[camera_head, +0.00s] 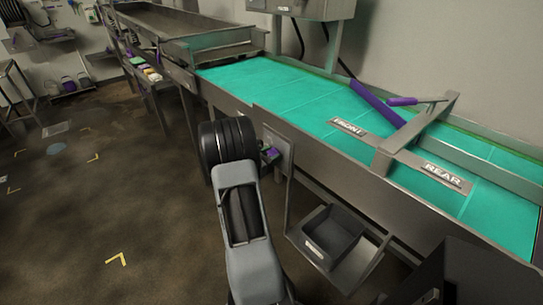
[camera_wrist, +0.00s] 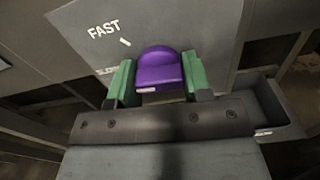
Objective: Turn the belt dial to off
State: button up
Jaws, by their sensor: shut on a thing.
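The belt dial is a purple knob (camera_wrist: 160,68) on a grey metal panel (camera_wrist: 200,25) in the wrist view. My gripper (camera_wrist: 158,80) has one green finger on each side of the knob and is shut on it. The panel carries the word FAST at upper left and a partly hidden word, apparently SLOW, lower down. A short white mark lies between them. No OFF label can be read. In the head view the panel (camera_head: 279,146) sits on the conveyor's near side. A little purple shows there, with my arm hiding much of the gripper.
A dark bin (camera_head: 333,235) hangs below the conveyor, right of my arm. The floor to the left is mostly open.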

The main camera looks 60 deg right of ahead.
jog(key=n+p, duration=0.4)
jog(key=n, duration=0.1)
jog(key=shift+r, duration=0.15)
jog(key=shift+s+n+p, duration=0.1)
jog(key=shift+n+p, duration=1.25)
jog(key=shift+n, duration=1.05)
jog(key=o, duration=0.9)
jog(key=shift+a, duration=0.15)
jog(key=b+v, duration=0.1)
jog(key=v, duration=1.2)
jog(key=shift+a+b, duration=0.3)
